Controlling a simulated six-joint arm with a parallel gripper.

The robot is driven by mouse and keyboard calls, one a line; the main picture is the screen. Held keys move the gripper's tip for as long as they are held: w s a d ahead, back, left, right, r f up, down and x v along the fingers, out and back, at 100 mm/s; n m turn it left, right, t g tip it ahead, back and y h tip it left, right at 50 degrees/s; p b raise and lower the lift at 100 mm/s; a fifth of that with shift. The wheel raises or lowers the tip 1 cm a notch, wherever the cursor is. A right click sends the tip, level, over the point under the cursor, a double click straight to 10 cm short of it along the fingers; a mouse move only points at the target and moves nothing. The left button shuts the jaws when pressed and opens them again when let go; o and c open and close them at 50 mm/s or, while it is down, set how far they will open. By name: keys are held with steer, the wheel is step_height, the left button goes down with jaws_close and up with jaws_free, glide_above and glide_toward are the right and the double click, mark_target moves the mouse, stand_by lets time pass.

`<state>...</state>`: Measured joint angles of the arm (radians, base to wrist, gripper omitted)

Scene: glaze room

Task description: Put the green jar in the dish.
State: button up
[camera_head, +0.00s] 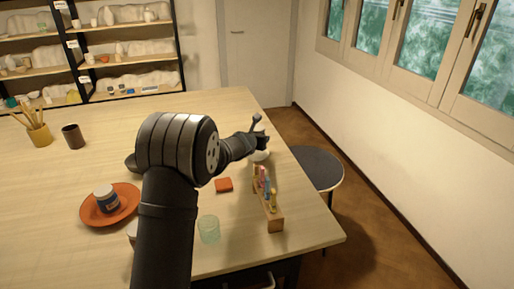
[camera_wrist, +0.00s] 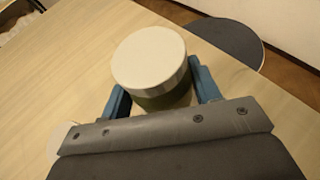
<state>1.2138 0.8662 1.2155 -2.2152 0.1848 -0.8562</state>
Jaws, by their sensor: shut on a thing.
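My gripper (camera_wrist: 155,92) is shut on the green jar (camera_wrist: 165,98), which has a wide cream lid and an olive-green side. The blue fingers stand on either side of it. In the head view the jar's pale lid (camera_head: 261,155) shows just below my gripper (camera_head: 260,140), near the table's right edge. I cannot tell if the jar is touching the table. An orange-red dish (camera_head: 88,213) lies at the left front of the table. A blue jar with a white lid (camera_head: 107,198) stands in it.
A wooden rack with colored bottles (camera_head: 275,220) stands near the right edge. A small red-orange block (camera_head: 224,185) and a pale green glass (camera_head: 208,230) are left of it. A dark bowl (camera_head: 131,162) is partly hidden by my arm. A brown cup (camera_head: 73,136) and brush pot (camera_head: 40,136) stand left.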

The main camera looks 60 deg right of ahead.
mark_target(257, 156)
steer(key=shift+f, duration=2)
steer(key=shift+f, duration=0.1)
steer(key=shift+f, duration=0.3)
steer(key=o, duration=1.3)
steer(key=shift+c, duration=0.2)
steer(key=shift+r, duration=0.35)
steer(key=shift+a+r, duration=0.2)
steer(key=shift+a, duration=0.15)
steer(key=v, duration=1.1)
steer(key=shift+s+a, duration=0.1)
steer(key=shift+a, duration=0.05)
